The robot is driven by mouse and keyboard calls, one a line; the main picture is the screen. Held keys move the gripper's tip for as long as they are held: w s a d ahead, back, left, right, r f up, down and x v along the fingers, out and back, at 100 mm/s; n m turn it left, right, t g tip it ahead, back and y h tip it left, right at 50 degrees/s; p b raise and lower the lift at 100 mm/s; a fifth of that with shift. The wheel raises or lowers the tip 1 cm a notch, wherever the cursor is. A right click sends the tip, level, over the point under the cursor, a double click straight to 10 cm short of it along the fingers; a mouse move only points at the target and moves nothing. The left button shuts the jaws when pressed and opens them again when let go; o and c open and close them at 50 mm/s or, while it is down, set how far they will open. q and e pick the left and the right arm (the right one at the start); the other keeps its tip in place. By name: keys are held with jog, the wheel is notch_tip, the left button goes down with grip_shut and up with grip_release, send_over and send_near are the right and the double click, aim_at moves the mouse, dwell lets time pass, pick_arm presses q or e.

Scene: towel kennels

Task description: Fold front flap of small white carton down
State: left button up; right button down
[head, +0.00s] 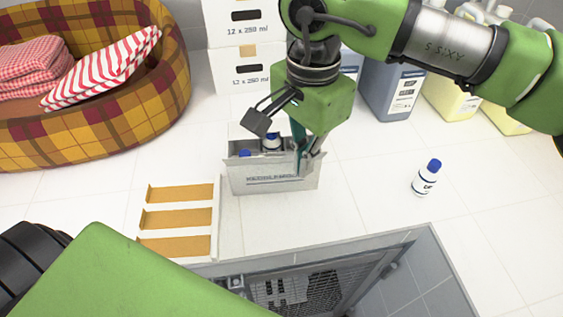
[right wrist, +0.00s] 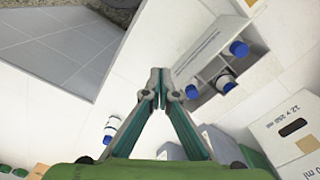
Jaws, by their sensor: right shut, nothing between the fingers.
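The small white carton (head: 262,184) stands on the white counter with its printed front facing me. Blue-capped bottles (head: 271,143) show inside its open top, and more clearly in the right wrist view (right wrist: 239,48). I cannot clearly tell the front flap apart from the carton's front wall. My right gripper (head: 302,172) is shut and empty, pointing down at the carton's right end and hiding part of it. In the right wrist view the closed fingertips (right wrist: 158,73) are beside a carton corner; contact cannot be told. My left gripper is not in view.
A white bottle with a blue cap (head: 424,181) stands to the right. Three orange-brown strips (head: 178,218) lie front left. Larger cartons (head: 240,66) and jugs (head: 391,91) stand behind. A plaid bed (head: 172,95) with towels is at left. The counter's edge (head: 415,238) is in front.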

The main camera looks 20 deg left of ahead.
jog(key=shift+f+b, duration=0.3)
jog(key=shift+f, duration=0.2)
jog(key=shift+r, duration=0.1)
